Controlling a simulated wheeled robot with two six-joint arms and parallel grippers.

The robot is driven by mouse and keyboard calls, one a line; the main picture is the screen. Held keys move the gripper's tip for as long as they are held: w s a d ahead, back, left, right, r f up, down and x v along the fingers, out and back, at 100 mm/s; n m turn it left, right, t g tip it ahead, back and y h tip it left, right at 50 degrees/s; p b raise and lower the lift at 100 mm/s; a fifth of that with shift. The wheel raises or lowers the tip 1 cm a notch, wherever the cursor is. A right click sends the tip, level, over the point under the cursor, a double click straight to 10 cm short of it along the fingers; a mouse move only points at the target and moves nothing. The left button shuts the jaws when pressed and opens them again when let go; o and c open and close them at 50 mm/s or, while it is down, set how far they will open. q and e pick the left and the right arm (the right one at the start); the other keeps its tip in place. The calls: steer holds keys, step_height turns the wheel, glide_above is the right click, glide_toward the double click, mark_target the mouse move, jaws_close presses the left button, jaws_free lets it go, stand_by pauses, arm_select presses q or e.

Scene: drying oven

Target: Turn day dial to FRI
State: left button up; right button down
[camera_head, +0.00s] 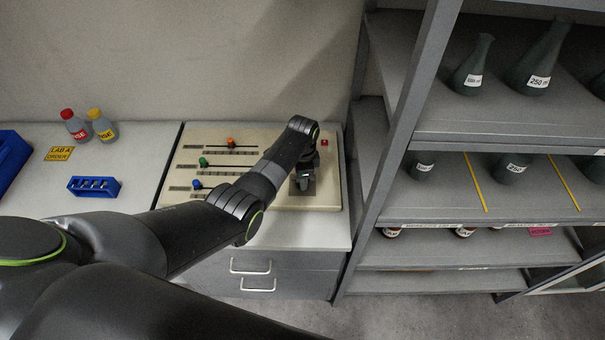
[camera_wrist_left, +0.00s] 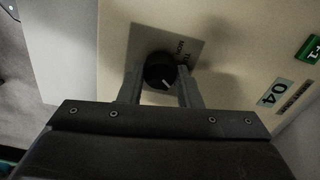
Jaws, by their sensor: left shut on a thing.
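The day dial (camera_wrist_left: 160,73) is a round black knob with a light pointer line, on a grey square plate (camera_wrist_left: 150,40) in the left wrist view. Two labels show beside it, one reading MON; the others are hidden. My left gripper (camera_wrist_left: 158,85) is shut on the dial, one finger on each side. In the head view my left gripper (camera_head: 304,183) is over the right part of the beige panel (camera_head: 322,200) and hides the dial. The pointer line slants up and to the right in the wrist view. My right gripper is not in view.
The panel has orange (camera_head: 231,142), green (camera_head: 203,162) and blue (camera_head: 197,185) slider knobs and a red button (camera_head: 325,142). A blue rack (camera_head: 93,187) and two bottles stand left. A grey shelf with flasks (camera_head: 473,66) stands close on the right.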

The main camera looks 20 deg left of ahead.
arm_select(q)
steer(key=m+p, duration=0.1)
steer(key=m, duration=0.3)
steer(key=shift+m, duration=0.3)
stand_by(0.3)
steer(key=o, duration=1)
steer(key=shift+r, duration=0.1)
steer(key=shift+w+r, duration=0.1)
steer(key=shift+r, duration=0.5)
step_height(320, 180, up, 16)
steer(key=shift+b, duration=0.75)
